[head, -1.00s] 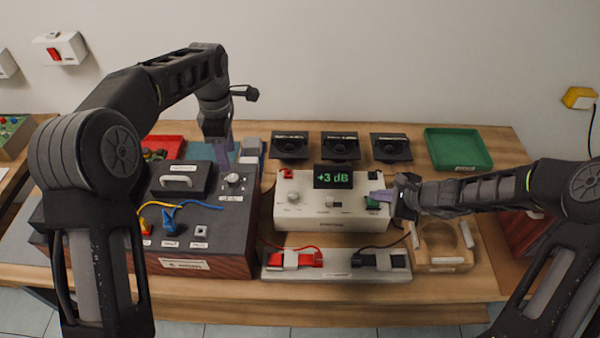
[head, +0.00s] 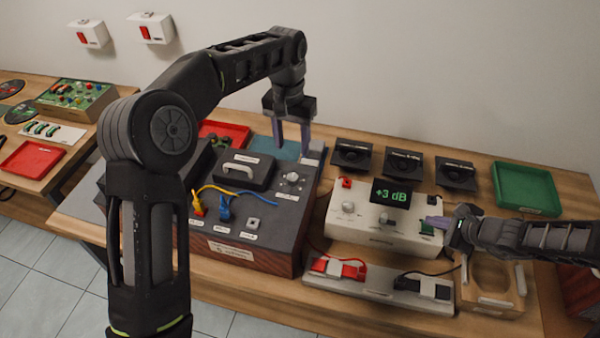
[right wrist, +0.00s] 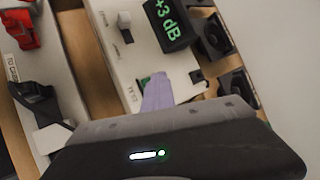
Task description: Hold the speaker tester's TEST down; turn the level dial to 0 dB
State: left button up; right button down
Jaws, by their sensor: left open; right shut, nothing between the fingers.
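In the right wrist view, the fingers (right wrist: 157,92) also reach the tester's face. My left gripper (head: 292,148) is open, pointing down just behind and above the round dial (head: 291,178) of the dark wood-sided unit (head: 265,222). Nothing is between its fingers.
Several black speakers (head: 403,163) stand behind the tester, and a green tray (head: 526,189) is at back right. A strip with red and black clips (head: 377,288) and a wooden fixture (head: 493,282) lie in front. Cables (head: 222,190) lie on the dark unit.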

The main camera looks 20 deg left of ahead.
aim_at(292, 176)
pick_arm(q)
jog(key=m, duration=0.9)
jog(key=r+m, duration=0.1)
jog(key=m, duration=0.4)
jog(key=shift+s+m, duration=0.2)
jog(key=shift+m, duration=0.1)
jog(key=shift+f, duration=0.15)
notch_tip(292, 176, down, 12)
jog(key=shift+r, duration=0.1)
jog(key=shift+c, duration=0.5)
grip_shut()
